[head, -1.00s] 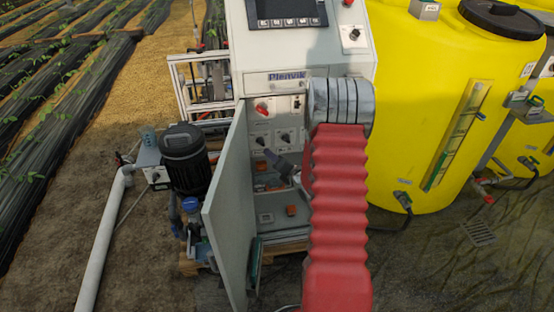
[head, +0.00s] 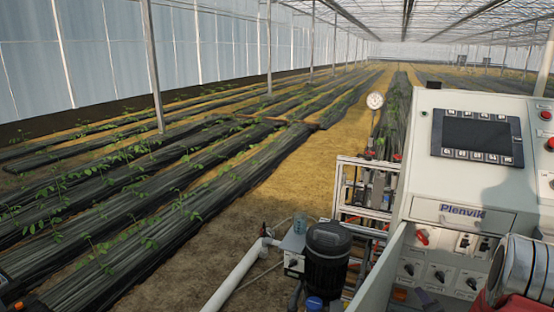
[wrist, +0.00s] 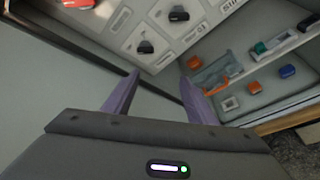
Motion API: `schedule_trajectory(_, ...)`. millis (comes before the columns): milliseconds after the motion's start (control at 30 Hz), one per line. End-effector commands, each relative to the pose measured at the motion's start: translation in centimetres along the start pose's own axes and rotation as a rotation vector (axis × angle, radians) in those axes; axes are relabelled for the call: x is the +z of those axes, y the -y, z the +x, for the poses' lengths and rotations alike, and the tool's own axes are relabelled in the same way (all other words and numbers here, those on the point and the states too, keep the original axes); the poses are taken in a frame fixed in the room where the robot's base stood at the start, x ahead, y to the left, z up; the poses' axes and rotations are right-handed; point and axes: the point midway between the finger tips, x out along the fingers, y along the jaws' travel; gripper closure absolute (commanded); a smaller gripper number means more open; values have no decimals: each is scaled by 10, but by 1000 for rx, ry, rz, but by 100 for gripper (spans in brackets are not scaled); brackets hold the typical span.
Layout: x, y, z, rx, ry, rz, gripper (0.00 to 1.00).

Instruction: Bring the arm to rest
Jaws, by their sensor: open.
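My gripper (wrist: 160,77) shows in the wrist view with its two purple fingers apart and nothing between them. It is in front of the open control cabinet (wrist: 180,30), whose panel carries dark rotary switches. In the head view my arm comes in at the lower right corner, in front of the cabinet (head: 465,185). Most of the arm is out of frame there. The cabinet door (head: 380,275) stands open to the left of the arm.
A shelf with small orange, blue and green parts (wrist: 275,65) lies to the right in the wrist view. Left of the door are a black motor (head: 327,255) and a white pipe (head: 238,278). Plant rows (head: 150,200) and bare ground lie farther left.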

Motion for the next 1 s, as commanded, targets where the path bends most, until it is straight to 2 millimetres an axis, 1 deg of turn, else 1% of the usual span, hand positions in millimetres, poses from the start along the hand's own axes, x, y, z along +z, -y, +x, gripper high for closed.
schedule_trajectory(67,-6,20,-2,-78,-15,115,48)
schedule_trajectory(200,-23,61,-14,-246,-25,342,48)
schedule_trajectory(300,-28,81,-28,-361,-4,501,48)
schedule_trajectory(400,-32,91,-44,-466,31,652,48)
schedule_trajectory(533,-36,90,-68,-589,94,840,48)
schedule_trajectory(633,-40,82,-89,-673,155,978,48)
schedule_trajectory(767,-45,66,-115,-759,235,1134,48)
schedule_trajectory(1000,-58,28,-162,-869,373,1362,48)
